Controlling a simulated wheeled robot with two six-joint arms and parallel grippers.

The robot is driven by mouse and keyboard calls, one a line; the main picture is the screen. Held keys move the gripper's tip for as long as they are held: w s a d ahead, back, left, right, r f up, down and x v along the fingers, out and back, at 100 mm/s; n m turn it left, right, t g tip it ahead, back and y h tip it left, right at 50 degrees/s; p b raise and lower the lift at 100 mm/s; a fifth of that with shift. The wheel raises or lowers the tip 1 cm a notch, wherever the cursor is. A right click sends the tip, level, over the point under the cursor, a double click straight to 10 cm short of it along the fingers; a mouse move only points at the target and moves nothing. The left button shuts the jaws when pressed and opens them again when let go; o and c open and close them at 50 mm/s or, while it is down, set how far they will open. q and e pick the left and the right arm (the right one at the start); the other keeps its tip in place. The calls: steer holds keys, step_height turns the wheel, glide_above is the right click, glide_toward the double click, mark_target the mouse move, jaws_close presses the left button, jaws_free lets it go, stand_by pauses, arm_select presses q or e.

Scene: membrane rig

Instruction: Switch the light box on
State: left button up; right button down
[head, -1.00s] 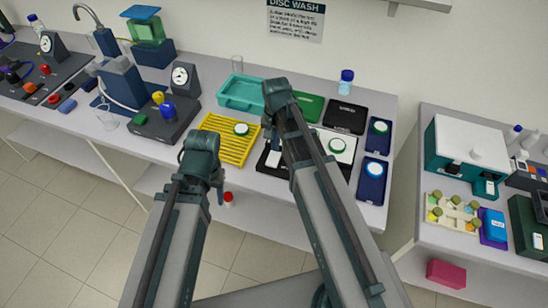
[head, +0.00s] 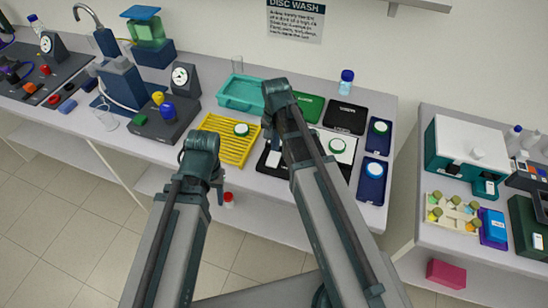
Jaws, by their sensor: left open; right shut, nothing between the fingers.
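The likely light box (head: 346,158) is a flat black-framed panel with a pale face, lying on the bench behind my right arm. A green-rimmed disc (head: 337,145) lies on its pale face. A white piece (head: 273,157) shows at its left end, and my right arm hides its middle. I cannot make out its switch or whether it is lit. My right gripper (head: 268,133) is shut and empty over the left part of the panel, mostly hidden by its own arm. My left gripper (head: 219,195) is open and empty in front of the bench, below the yellow rack.
The yellow slatted rack (head: 224,151) with another disc (head: 241,130) lies left of the panel. A teal tray (head: 241,107) stands behind. Blue trays (head: 372,196) with discs lie to the right, and a black slab (head: 345,117) lies behind. A gap separates the right-hand bench.

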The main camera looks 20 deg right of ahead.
mark_target(275, 154)
steer(key=shift+f+b, duration=1.15)
stand_by(0.9)
steer(key=shift+r, duration=0.15)
step_height(275, 154, up, 7)
steer(key=p, duration=0.7)
stand_by(0.4)
steer(key=s+a+f+n+h+b, duration=0.1)
steer(key=s+a+f+n+b, duration=0.3)
steer(key=s+a+n, duration=0.6)
steer(key=s, duration=0.4)
steer(key=shift+s+a+n, duration=0.15)
steer(key=shift+a+n, duration=0.1)
steer(key=shift+n, duration=0.05)
